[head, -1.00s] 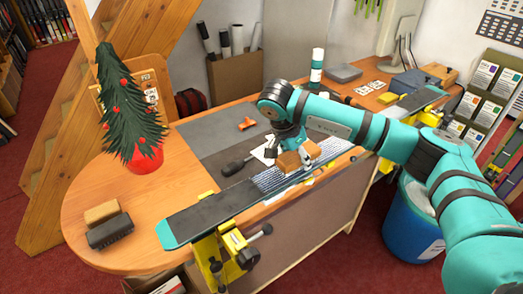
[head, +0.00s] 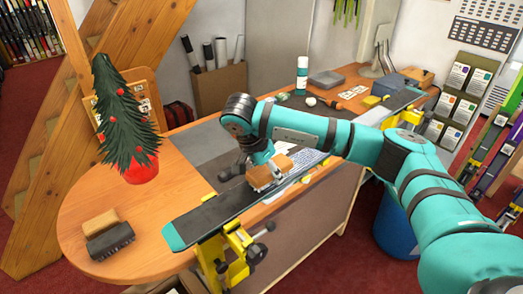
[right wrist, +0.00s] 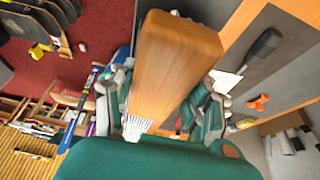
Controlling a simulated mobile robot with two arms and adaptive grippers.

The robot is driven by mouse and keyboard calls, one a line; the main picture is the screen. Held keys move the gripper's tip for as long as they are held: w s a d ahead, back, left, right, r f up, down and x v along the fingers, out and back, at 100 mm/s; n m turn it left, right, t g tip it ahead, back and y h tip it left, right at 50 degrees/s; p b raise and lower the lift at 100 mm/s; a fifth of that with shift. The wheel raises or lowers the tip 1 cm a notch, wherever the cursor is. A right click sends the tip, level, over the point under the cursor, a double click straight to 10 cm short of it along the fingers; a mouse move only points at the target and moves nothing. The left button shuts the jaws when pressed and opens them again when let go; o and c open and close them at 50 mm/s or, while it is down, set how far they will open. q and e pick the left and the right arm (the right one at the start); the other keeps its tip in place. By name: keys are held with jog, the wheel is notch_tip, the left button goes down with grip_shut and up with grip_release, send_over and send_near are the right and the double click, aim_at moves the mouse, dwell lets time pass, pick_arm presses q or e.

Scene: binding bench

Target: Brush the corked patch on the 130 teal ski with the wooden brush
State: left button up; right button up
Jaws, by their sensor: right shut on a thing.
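The teal-tipped ski (head: 210,215) lies dark base up in yellow vises along the bench's front edge. A pale, finely streaked patch (head: 306,160) shows on its middle, just right of the brush. My right gripper (head: 256,172) is shut on the wooden brush (head: 269,175), low at the ski's left-middle stretch; whether the bristles touch the base cannot be told. In the right wrist view the brush's wooden back (right wrist: 175,65) stands between the fingers (right wrist: 165,112), with white bristles at its lower end. The ski's number is not readable. My left gripper is out of view.
A tan block-like brush (head: 100,222) and a dark one (head: 110,241) lie at the bench's rounded left end. A potted small tree (head: 140,168) stands behind them. A yellow vise (head: 228,255) juts out in front. A bottle (head: 302,75) stands at the back.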

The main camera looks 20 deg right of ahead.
aim_at(265, 168)
jog(key=shift+s+a, duration=0.1)
jog(key=shift+a, duration=0.35)
jog(key=r, duration=0.1)
jog(key=r+p, duration=0.1)
jog(key=shift+a+r, duration=0.2)
jog(key=shift+r, duration=0.2)
jog(key=shift+d+r+p, duration=0.2)
jog(key=shift+r+p, duration=0.15)
jog(key=shift+r, duration=0.15)
jog(key=shift+d+r+p, duration=0.2)
jog(key=shift+r+p, duration=0.1)
jog(key=shift+r, duration=0.2)
jog(key=shift+a+r+p, duration=0.1)
jog(key=shift+r+p, duration=0.25)
jog(key=shift+r, duration=0.4)
jog(key=shift+a+r+p, duration=0.1)
jog(key=shift+r+p, duration=0.25)
jog(key=shift+r, duration=0.55)
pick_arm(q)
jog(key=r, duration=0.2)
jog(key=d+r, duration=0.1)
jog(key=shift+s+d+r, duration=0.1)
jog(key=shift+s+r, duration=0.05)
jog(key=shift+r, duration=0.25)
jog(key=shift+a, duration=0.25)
